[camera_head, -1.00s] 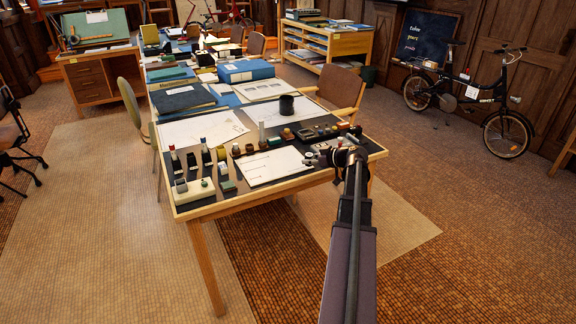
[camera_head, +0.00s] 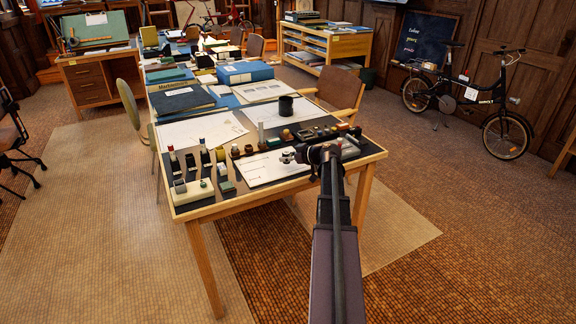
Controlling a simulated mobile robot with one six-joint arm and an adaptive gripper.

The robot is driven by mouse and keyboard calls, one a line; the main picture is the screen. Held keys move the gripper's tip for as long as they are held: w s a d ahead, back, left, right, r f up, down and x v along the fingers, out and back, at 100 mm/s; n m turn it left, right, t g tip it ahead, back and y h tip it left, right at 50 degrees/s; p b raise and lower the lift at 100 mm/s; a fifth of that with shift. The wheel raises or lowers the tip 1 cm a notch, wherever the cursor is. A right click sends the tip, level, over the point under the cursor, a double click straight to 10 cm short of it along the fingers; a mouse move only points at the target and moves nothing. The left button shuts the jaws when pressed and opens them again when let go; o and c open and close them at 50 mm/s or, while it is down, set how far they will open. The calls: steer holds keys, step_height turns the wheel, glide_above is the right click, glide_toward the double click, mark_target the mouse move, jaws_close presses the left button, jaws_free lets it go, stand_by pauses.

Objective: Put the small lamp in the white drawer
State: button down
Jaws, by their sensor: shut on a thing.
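My gripper (camera_head: 288,156) is over the near part of the long table, above the right part of a white sheet (camera_head: 262,172). It points left and looks shut on a small pale-grey thing, too small to identify; I cannot tell if it is the small lamp. No white drawer can be clearly made out. A cream block (camera_head: 193,194) with a grey piece and a green knob sits at the table's near left corner. My wrist and arm hide part of the table's right end.
Several small stamps and blocks stand in a row along the dark strip behind the sheet. A black cup (camera_head: 286,105), a blue binder (camera_head: 246,72) and papers lie farther back. A chair (camera_head: 342,97) is at the right side.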

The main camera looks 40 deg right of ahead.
mark_target(287, 163)
steer(key=shift+f+b, duration=1.65)
steer(key=shift+f, duration=0.1)
steer(key=shift+f, duration=0.2)
steer(key=shift+c, duration=1.8)
jaws_free()
steer(key=shift+r, duration=0.2)
steer(key=shift+s+r, duration=0.1)
steer(key=shift+r, duration=0.05)
steer(key=p+v, duration=0.4)
steer(key=v, duration=0.7)
steer(key=shift+s+p, duration=0.3)
steer(key=shift+p, duration=0.05)
steer(key=shift+d, duration=0.1)
